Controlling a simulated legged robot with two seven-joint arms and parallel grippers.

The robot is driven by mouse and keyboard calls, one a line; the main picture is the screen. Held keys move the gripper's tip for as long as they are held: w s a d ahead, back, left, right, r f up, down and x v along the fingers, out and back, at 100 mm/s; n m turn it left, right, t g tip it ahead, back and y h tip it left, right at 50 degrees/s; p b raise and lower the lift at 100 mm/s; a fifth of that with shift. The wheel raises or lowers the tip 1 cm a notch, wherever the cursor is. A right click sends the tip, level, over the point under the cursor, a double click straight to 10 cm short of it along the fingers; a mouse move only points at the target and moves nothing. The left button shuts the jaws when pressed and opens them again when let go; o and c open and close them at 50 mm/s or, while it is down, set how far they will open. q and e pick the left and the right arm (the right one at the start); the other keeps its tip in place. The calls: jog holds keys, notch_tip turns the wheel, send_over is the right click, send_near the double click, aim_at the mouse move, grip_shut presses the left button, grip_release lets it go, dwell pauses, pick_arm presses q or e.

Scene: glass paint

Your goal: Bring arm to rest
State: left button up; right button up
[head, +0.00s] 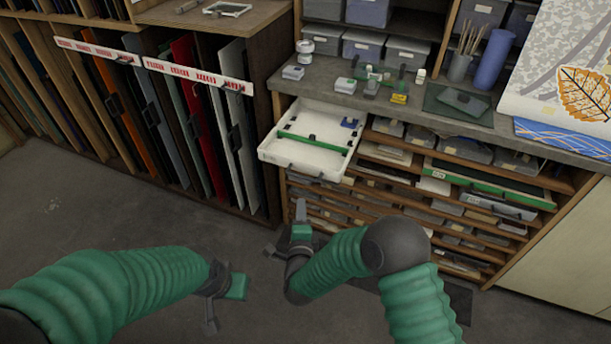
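My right arm (335,260) is green and ribbed with a dark elbow, and bends in front of the drawer cabinet. Its gripper (284,229) has its fingers spread, with nothing seen between them. It is below and in front of the pulled-out white drawer (275,151); I cannot tell whether they touch. My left arm (110,285) reaches in from the lower left over the floor. Its gripper (226,292) appears open and empty, with one finger pointing down and the other partly hidden.
A rack of coloured upright sheets (190,120) stands at the left. The worktop (320,82) above the drawers holds small boxes, a brush pot (459,66) and a blue roll (494,60). Floor (70,200) at the left is clear.

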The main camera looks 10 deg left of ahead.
jog(key=s+d+r+n+g+y, duration=0.1)
jog(key=s+d+r+n+g, duration=0.15)
jog(key=d+n, duration=0.25)
jog(key=s+d+r+n+g, duration=0.1)
jog(key=s+d+n+g, duration=0.1)
jog(key=d+n+g, duration=0.3)
jog(key=s+d+n+g+h, duration=0.1)
jog(key=s+d+n+g, duration=0.1)
jog(key=s+d, duration=0.6)
jog(key=s+d+r+n+g+h+p, duration=0.1)
jog(key=s+d+n+g, duration=0.2)
jog(key=s, duration=1)
jog(key=d+n, duration=0.2)
jog(key=d, duration=0.3)
jog(key=shift+s+d+n+g+h, duration=0.25)
jog(key=shift+d+n+g+h, duration=0.05)
jog(key=shift+d+g, duration=0.1)
jog(key=shift+d+r, duration=0.1)
jog(key=shift+d, duration=0.1)
